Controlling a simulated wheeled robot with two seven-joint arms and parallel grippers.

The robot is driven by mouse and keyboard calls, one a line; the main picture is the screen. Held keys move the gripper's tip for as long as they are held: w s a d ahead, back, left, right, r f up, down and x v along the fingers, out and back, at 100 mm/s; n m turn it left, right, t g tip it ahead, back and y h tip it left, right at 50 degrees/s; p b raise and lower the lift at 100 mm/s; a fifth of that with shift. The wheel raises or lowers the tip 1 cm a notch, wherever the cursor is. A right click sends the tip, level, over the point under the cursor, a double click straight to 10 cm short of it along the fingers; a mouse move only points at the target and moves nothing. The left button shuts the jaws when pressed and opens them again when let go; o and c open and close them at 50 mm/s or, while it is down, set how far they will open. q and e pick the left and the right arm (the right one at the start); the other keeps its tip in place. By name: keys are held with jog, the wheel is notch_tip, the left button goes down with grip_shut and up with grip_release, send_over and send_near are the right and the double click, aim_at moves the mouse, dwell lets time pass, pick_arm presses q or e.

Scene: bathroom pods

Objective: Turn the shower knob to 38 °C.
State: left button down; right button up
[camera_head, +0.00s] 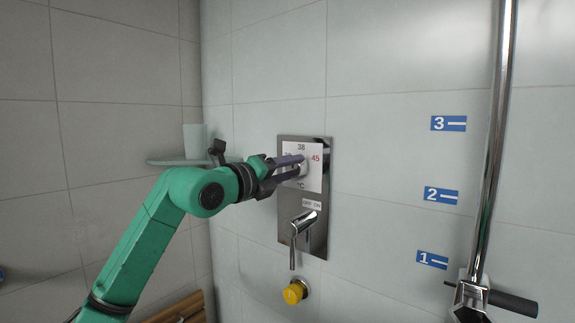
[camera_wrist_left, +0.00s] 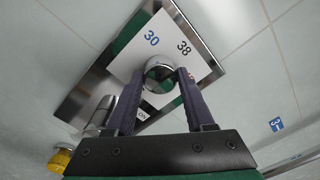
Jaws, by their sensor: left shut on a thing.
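The chrome panel (camera_head: 317,222) is fixed to the tiled wall and carries a white temperature plate (camera_head: 314,182). The plate's 38 stands at its top and a red 45 to the right; a blue 30 shows in the left wrist view. The round chrome shower knob (camera_wrist_left: 160,70) sits on the plate, mostly hidden by the fingers in the head view. My left gripper (camera_head: 297,167) reaches it from the left and is shut on it, one finger on each side in the left wrist view (camera_wrist_left: 160,88). I cannot tell which number the knob points to. My right gripper is out of view.
A chrome lever (camera_head: 302,228) marked OFF and ON hangs below the knob, above a yellow fitting (camera_head: 295,292). A vertical shower rail (camera_head: 494,140) stands at the right beside blue labels 1, 2 and 3. A shelf with a cup (camera_head: 194,141) is behind my left arm.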

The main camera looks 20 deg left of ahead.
pick_arm(q)
jog(key=shift+n, duration=1)
jog(key=shift+c, duration=1.3)
grip_release()
jog(key=shift+d, duration=0.15)
jog(key=shift+s+b, duration=0.15)
jog(key=shift+b, duration=0.15)
jog(key=b+v, duration=0.4)
jog(key=v, duration=1)
jog(key=shift+r, duration=0.2)
jog(key=shift+s, duration=0.1)
